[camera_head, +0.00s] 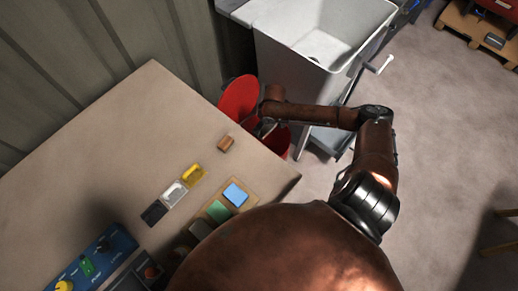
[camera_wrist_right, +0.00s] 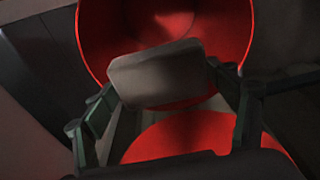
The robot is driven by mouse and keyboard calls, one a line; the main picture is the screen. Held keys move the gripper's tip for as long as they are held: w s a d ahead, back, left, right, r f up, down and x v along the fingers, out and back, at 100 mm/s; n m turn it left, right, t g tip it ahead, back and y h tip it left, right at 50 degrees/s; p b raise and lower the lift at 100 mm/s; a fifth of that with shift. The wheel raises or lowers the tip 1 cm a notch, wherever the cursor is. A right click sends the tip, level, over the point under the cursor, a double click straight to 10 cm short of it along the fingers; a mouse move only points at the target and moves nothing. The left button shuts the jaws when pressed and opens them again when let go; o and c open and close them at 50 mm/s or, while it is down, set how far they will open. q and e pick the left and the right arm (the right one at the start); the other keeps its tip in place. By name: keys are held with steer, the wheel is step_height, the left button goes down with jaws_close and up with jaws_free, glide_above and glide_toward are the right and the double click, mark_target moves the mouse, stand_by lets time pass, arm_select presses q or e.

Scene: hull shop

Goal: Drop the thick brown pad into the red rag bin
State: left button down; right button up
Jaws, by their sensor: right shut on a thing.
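The red rag bin (camera_head: 279,141) stands on the floor beside the bench, with a round red part (camera_head: 239,97) raised behind it, perhaps its lid. My right gripper (camera_head: 263,129) is above the bin, partly hidden by my wrist. In the right wrist view, its two fingers (camera_wrist_right: 168,95) are shut on a thick pad (camera_wrist_right: 158,77), which looks dull grey-brown in shadow. Red bin surfaces show behind and below the pad, which appears clear of them. The held pad cannot be made out in the head view. My left gripper is not in view.
A small brown block (camera_head: 226,143) lies near the edge of the bench (camera_head: 130,130). Yellow, white and dark small trays (camera_head: 174,194) and a board with coloured pads (camera_head: 221,209) lie nearby. A pale sink (camera_head: 312,45) stands behind the bin.

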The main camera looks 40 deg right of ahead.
steer(key=o, duration=1.3)
steer(key=shift+r, duration=0.25)
steer(key=r, duration=0.3)
steer(key=s+r, duration=0.1)
steer(key=r, duration=0.7)
steer(key=shift+s+d+r, duration=0.1)
steer(key=shift+s+r, duration=0.1)
steer(key=shift+s, duration=0.2)
